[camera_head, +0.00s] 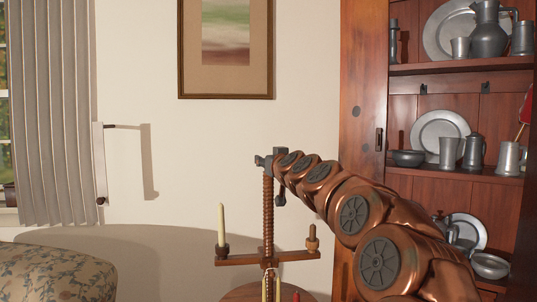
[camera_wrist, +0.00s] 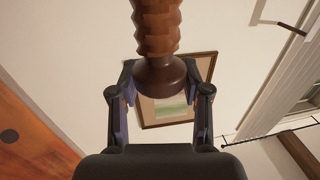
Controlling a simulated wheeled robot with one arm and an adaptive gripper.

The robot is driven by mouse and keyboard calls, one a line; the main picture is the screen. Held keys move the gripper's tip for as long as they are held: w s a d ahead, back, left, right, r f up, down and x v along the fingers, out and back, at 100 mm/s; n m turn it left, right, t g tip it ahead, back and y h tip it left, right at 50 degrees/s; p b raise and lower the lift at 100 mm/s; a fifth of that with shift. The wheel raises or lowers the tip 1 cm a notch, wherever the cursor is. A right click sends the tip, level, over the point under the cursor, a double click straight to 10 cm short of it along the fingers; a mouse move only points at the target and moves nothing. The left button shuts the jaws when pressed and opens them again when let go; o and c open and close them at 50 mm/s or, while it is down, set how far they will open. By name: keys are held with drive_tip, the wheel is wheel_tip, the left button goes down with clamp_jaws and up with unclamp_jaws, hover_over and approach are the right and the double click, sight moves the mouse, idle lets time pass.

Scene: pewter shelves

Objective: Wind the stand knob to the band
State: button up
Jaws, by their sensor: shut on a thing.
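The wooden candle stand has a threaded post (camera_head: 268,215) and a crossbar (camera_head: 262,258), which carries a pale candle (camera_head: 221,225) at its left end and a wooden holder (camera_head: 312,238) at its right end. In the wrist view the threaded post (camera_wrist: 156,25) ends in a round dark-wood knob (camera_wrist: 160,76). My gripper (camera_wrist: 159,70) is shut on this knob, one finger on each side. In the head view my gripper (camera_head: 268,160) is at the post's top and hides the knob. I cannot make out a band for certain; a yellow strip (camera_head: 269,286) shows low by the post.
A wooden cupboard (camera_head: 361,120) with pewter plates and jugs stands at the right, behind my arm. A patterned upholstered seat (camera_head: 55,275) is at the lower left. A round tabletop (camera_head: 240,292) shows under the stand.

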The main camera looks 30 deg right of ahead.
drive_tip(key=h+p, duration=0.1)
drive_tip(key=m+h+p, duration=0.1)
drive_tip(key=p, duration=0.1)
drive_tip(key=shift+r+g, duration=0.3)
drive_tip(key=shift+r, duration=0.05)
drive_tip(key=m+g+h+p, duration=0.1)
drive_tip(key=m+h+p, duration=0.1)
drive_tip(key=p, duration=0.4)
drive_tip(key=shift+h+p, duration=0.4)
drive_tip(key=shift+p, duration=0.4)
drive_tip(key=m+h+p, duration=0.1)
drive_tip(key=p, duration=0.2)
drive_tip(key=g+p, duration=0.1)
drive_tip(key=p, duration=0.1)
drive_tip(key=shift+f+m+g+h+p, duration=0.2)
drive_tip(key=shift+m+g+h+p, duration=0.1)
drive_tip(key=shift+m+h+p, duration=0.1)
drive_tip(key=shift+f+h+p, duration=0.2)
drive_tip(key=shift+h+p, duration=0.1)
drive_tip(key=shift+p, duration=0.25)
drive_tip(key=o, duration=1.2)
drive_tip(key=shift+c, duration=0.2)
